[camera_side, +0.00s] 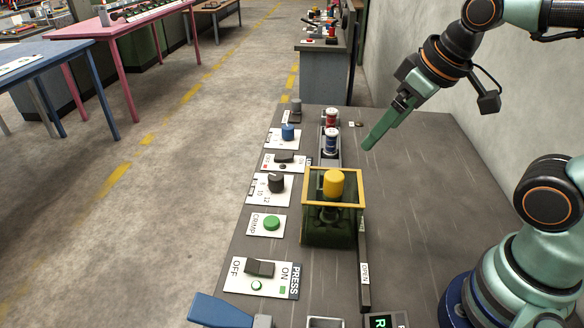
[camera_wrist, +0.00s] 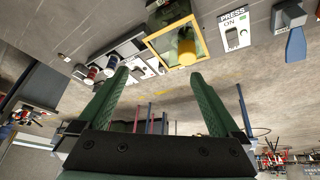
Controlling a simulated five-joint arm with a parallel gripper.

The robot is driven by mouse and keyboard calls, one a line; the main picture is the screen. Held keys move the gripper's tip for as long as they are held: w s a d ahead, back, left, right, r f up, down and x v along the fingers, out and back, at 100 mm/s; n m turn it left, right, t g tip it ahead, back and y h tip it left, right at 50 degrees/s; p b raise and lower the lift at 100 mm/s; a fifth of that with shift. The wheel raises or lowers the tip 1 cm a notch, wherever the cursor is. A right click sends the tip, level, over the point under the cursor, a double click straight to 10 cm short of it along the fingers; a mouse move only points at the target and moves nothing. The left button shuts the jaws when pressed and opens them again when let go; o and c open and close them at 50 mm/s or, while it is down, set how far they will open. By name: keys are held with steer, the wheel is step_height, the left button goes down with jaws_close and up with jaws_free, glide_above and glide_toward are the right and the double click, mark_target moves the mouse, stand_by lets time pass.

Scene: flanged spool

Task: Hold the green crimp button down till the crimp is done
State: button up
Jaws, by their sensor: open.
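The green crimp button (camera_side: 271,223) sits on a white plate marked CRIMP, on the left part of the bench in the side view. Nothing touches it. My gripper (camera_side: 370,143) is above the far right part of the bench, well away from the button and the press. In the wrist view my gripper (camera_wrist: 158,73) is open, with two green fingers apart and nothing between them. The green press box (camera_side: 327,225) with a yellow rim stands right of the button, with a yellow cylinder (camera_side: 333,183) in its top. I cannot make out the button in the wrist view.
The PRESS rocker switch (camera_side: 260,268) lies in front of the button, and a dark knob (camera_side: 276,183) behind it. Red (camera_side: 332,117) and blue-banded (camera_side: 331,141) spools stand in a rail behind the box. A blue lever (camera_side: 218,310) is at the front. The bench's right side is clear.

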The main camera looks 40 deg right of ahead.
steer(key=shift+w+d+f+m, duration=0.1)
steer(key=shift+w+d+m, duration=0.05)
steer(key=shift+d+m, duration=0.35)
steer(key=shift+w+d+f+m, duration=0.1)
steer(key=shift+d+m, duration=0.4)
steer(key=c, duration=0.7)
steer(key=shift+w+a+r+n, duration=0.1)
steer(key=shift+w+a+n, duration=0.1)
steer(key=shift+n, duration=0.2)
steer(key=c, duration=0.5)
steer(key=shift+w+a+r+n, duration=0.15)
steer(key=shift+w+n, duration=0.15)
steer(key=shift+n, duration=0.2)
jaws_close()
steer(key=w+a+f+n+g, duration=0.2)
steer(key=w+a+f+n, duration=0.2)
steer(key=w+a+n, duration=0.3)
steer(key=w+a+f+n+g, duration=0.3)
steer(key=w+a+f+n, duration=0.2)
steer(key=n, duration=1.3)
steer(key=shift+w+a+f, duration=0.25)
steer(key=shift+w+a, duration=0.75)
steer(key=shift+a, duration=0.35)
